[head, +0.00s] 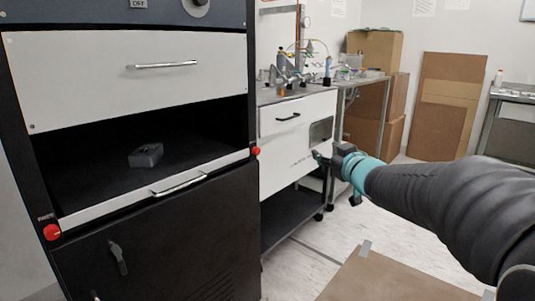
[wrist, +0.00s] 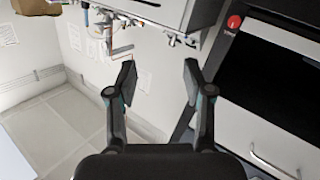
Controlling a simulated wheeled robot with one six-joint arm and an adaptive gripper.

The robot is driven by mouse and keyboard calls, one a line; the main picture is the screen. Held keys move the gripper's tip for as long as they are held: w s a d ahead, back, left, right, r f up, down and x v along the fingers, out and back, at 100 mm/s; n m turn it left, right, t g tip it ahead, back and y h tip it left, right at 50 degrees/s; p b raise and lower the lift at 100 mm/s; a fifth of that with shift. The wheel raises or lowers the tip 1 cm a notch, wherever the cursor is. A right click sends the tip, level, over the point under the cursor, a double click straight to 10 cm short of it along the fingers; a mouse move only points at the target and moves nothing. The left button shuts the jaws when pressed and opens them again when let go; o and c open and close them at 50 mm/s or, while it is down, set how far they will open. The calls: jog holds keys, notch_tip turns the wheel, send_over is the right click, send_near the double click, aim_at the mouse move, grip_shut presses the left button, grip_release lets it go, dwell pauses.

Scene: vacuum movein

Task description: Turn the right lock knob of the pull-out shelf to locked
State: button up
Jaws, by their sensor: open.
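The pull-out shelf (head: 110,204) has a white front bar with a silver handle, set in a black cabinet. Its right lock knob (head: 255,151) is a small red knob at the bar's right end on the cabinet frame. A red knob, apparently the same one, also shows at the top right of the wrist view (wrist: 234,22). Which way it is turned is too small to tell. Another red knob (head: 52,232) is at the left end. My gripper (head: 320,156) is right of the right knob, apart from it. In the wrist view my gripper (wrist: 158,80) is open and empty.
A dark grey block (head: 146,155) lies on the shelf. A white drawer (head: 130,80) is above and a black door (head: 150,250) below. A white-fronted bench (head: 290,150) stands right of the cabinet. A brown board (head: 390,275) lies on the floor in front.

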jog(key=w+a+f+n+g+y, duration=0.3)
jog(key=a+f+n+g+y, duration=0.15)
jog(key=a+y, duration=0.3)
jog(key=n+y, duration=0.1)
send_near(258, 152)
jog(key=shift+g, duration=0.35)
jog(key=x, duration=0.8)
jog(key=shift+w+a+r, duration=0.15)
jog(key=shift+w+r, duration=0.1)
jog(key=shift+w, duration=0.2)
grip_shut()
